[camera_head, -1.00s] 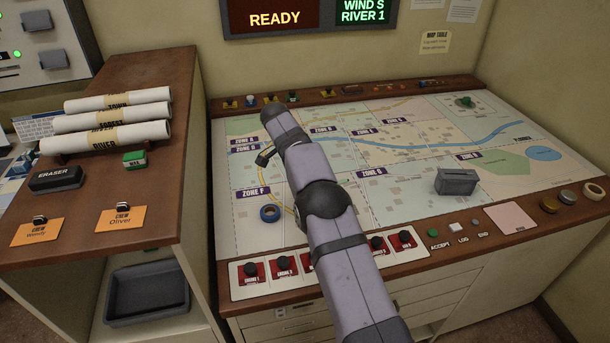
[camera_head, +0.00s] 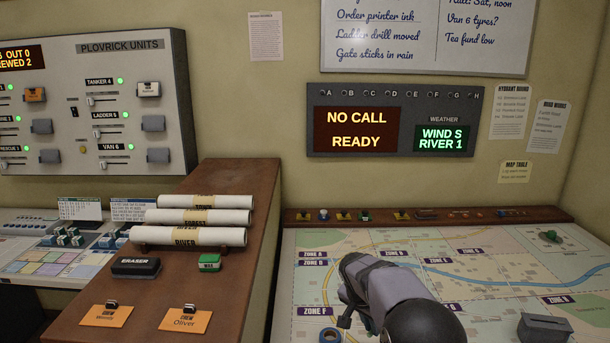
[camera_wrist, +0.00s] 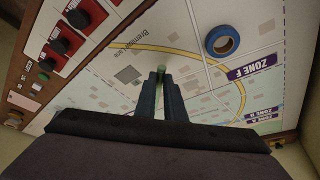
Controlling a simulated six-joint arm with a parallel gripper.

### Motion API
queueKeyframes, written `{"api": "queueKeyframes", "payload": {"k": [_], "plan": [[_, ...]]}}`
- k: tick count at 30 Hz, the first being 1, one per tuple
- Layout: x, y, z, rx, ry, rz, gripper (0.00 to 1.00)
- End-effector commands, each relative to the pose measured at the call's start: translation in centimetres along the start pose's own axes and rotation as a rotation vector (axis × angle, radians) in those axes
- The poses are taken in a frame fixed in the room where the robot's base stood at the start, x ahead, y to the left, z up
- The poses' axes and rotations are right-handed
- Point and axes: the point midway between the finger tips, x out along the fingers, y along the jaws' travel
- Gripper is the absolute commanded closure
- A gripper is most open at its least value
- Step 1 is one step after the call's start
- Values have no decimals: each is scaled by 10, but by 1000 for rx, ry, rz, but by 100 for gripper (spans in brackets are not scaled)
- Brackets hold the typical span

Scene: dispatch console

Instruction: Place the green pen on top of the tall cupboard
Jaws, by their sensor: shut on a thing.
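The tall cupboard (camera_head: 228,290) stands at the left in the head view, its brown wooden top holding several things. My gripper (camera_wrist: 161,80) is over the map table, right of the cupboard. In the wrist view its two fingers are close together. They are shut on a small green piece, the green pen (camera_wrist: 162,71), of which only a bit shows between the fingertips. The rest of the pen is hidden by the fingers. In the head view my arm covers most of the gripper.
Paper rolls (camera_head: 205,218), an eraser (camera_head: 136,267), a green box (camera_head: 209,263) and two orange name cards (camera_head: 185,319) occupy the cupboard top. Bare wood lies along its right side and back. A blue tape roll (camera_wrist: 222,40) and a grey block (camera_head: 545,328) are on the map.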

Motion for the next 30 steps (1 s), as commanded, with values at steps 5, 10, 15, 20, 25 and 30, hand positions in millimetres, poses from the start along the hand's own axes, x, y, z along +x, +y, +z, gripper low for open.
{"api": "queueKeyframes", "payload": {"k": [5, 10, 15, 20, 25, 30], "plan": [[-8, 14, 26, -185, -1, -78, 100], [-15, 33, 54, -365, 0, -153, 100], [-22, 58, 85, -529, 0, -221, 100], [-27, 77, 108, -634, 0, -265, 100], [-29, 89, 121, -695, 0, -290, 100], [-30, 94, 126, -720, -1, -299, 100]]}}
